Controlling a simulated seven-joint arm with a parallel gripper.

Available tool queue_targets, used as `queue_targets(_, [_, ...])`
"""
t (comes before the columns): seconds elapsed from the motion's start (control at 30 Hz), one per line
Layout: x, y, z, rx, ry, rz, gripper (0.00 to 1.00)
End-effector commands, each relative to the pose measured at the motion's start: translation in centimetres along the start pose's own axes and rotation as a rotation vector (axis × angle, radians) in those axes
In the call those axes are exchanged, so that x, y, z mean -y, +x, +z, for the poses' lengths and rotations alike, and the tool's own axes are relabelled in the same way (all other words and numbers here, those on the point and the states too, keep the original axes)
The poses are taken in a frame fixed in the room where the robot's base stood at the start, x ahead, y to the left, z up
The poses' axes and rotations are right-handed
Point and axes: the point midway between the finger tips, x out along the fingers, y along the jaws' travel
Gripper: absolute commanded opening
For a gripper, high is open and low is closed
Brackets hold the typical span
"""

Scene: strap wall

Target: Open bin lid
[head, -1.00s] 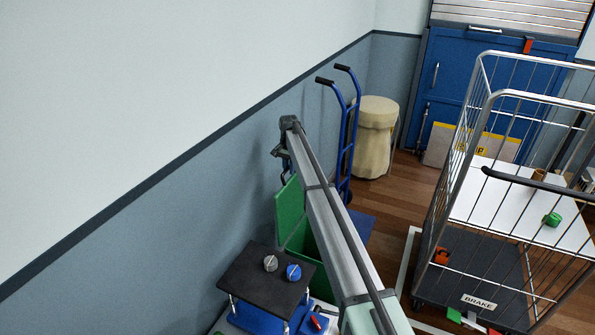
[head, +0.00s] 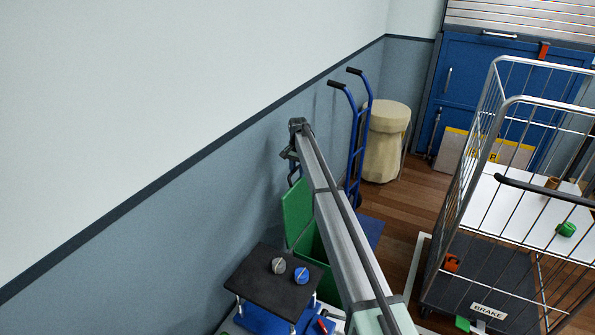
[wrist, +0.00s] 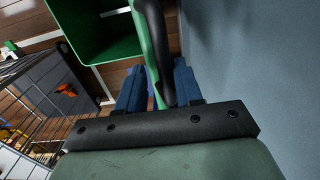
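The green bin (head: 312,245) stands by the wall, partly hidden behind my arm in the head view. Its green lid (head: 296,212) stands up steeply on the wall side, and the bin's mouth is open. In the wrist view the open bin (wrist: 95,35) is at upper left, with the lid's green edge (wrist: 143,40) beside it. A dark curved handle (wrist: 152,35) runs along the lid edge. My gripper (wrist: 160,72) has its two blue fingers apart, with the handle between them; a small gap shows on the left side. In the head view my gripper (head: 291,160) is just above the lid.
A blue hand truck (head: 356,140) and a beige drum (head: 385,142) stand beyond the bin. A black-topped stand (head: 262,282) with two knobs is in front. A wire cage cart (head: 470,205) is at right. Wooden floor lies open between bin and cart.

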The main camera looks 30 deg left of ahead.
Motion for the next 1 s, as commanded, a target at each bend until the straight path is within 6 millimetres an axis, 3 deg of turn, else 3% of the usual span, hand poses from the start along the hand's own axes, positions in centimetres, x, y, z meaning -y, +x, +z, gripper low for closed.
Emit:
queue_targets(0.17, [0.0, -1.5, 0.0, 0.0, 0.0, 0.0, 0.35])
queue_targets(0.7, [0.0, -11.3, -0.1, -0.002, 0.0, -0.001, 0.35])
queue_targets(1.0, [0.0, -13.6, 0.0, -0.001, 0.0, -0.001, 0.35])
